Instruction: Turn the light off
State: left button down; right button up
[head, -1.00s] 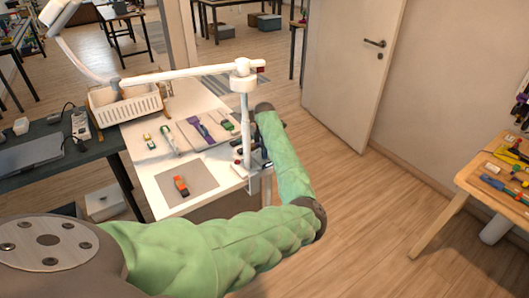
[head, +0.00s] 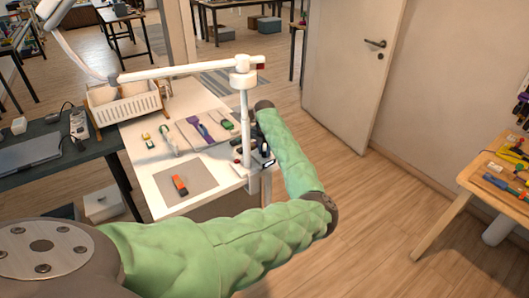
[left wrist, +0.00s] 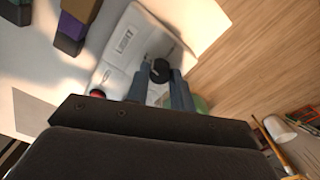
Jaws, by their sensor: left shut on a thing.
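A white jointed desk lamp (head: 244,110) stands at the right edge of the white table, its head (head: 52,12) at the upper left. In the left wrist view a pale panel (left wrist: 125,48) marked "LIGHT" carries a round black knob (left wrist: 160,70). My left gripper (left wrist: 161,80) has its two fingers at the knob, closed on it; the fingers hide part of the knob. In the head view my left gripper (head: 262,152) is small and dark beside the lamp's post. A red round part (left wrist: 97,93) shows left of the fingers. My right gripper is not in view.
The table holds a grey mat (head: 200,190) with an orange-and-dark piece (head: 180,184), a white basket (head: 125,105) and several small tools. A dark desk (head: 85,155) adjoins on the left. A wooden bench (head: 470,180) stands at the right. Open floor lies between.

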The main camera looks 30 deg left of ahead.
pick_arm(q)
jog(key=shift+r+n, duration=0.1)
jog(key=shift+n, duration=0.7)
jog(key=c, duration=1.2)
grip_release()
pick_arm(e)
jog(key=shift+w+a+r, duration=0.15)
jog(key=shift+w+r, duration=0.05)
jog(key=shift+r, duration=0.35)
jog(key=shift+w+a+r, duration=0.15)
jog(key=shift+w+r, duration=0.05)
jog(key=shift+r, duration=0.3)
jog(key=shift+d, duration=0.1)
